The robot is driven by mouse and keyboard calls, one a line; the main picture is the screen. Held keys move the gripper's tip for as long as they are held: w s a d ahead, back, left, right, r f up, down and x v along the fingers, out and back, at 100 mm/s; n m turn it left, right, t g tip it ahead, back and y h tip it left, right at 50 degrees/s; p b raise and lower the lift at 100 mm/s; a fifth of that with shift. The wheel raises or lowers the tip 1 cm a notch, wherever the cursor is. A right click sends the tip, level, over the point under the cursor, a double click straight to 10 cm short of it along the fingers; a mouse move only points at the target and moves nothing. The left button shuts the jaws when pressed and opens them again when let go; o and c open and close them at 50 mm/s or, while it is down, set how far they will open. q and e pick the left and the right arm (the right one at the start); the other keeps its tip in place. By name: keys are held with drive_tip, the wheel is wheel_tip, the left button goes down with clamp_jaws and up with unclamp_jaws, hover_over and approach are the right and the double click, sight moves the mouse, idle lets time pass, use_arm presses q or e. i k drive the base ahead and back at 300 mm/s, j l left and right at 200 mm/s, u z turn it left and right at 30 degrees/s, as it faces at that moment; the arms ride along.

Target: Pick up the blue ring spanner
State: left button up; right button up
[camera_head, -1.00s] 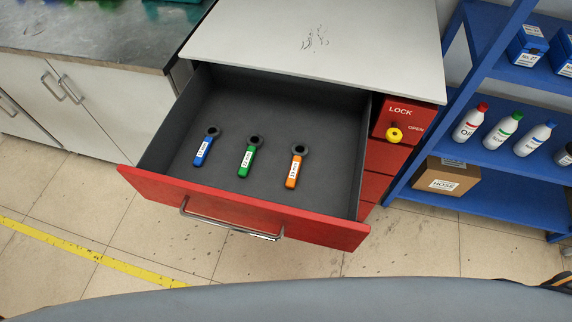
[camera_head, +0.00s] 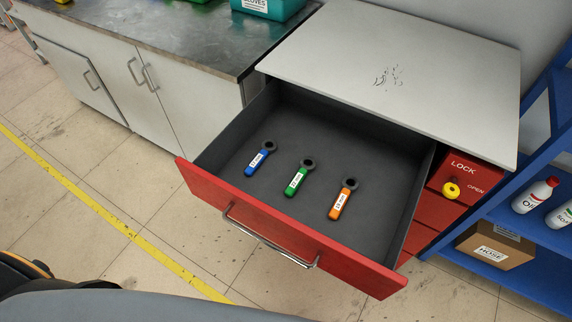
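The blue ring spanner (camera_head: 257,163) lies in the open drawer, at the left of three spanners, with its dark ring end toward the back. The green ring spanner (camera_head: 296,182) lies in the middle and the orange ring spanner (camera_head: 341,202) at the right. All three lie apart on the dark drawer floor, each with a white label. The red-fronted drawer (camera_head: 270,222) is pulled out, with a metal bar handle (camera_head: 268,240). Neither gripper shows in the head view.
The cabinet's light top (camera_head: 440,60) overhangs the drawer's back. A yellow lock knob (camera_head: 451,190) is at the right. A metal-topped counter (camera_head: 190,40) stands left, with a teal gloves box (camera_head: 290,8). A blue shelf (camera_head: 520,270) with a cardboard box (camera_head: 490,247) stands right.

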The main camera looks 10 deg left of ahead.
sight(269, 145)
drive_tip(key=z, duration=0.5)
drive_tip(key=j+z, duration=0.8)
drive_tip(key=z, duration=0.15)
drive_tip(key=k+j+z, duration=0.15)
drive_tip(key=j+z, duration=0.35)
drive_tip(key=l, duration=0.1)
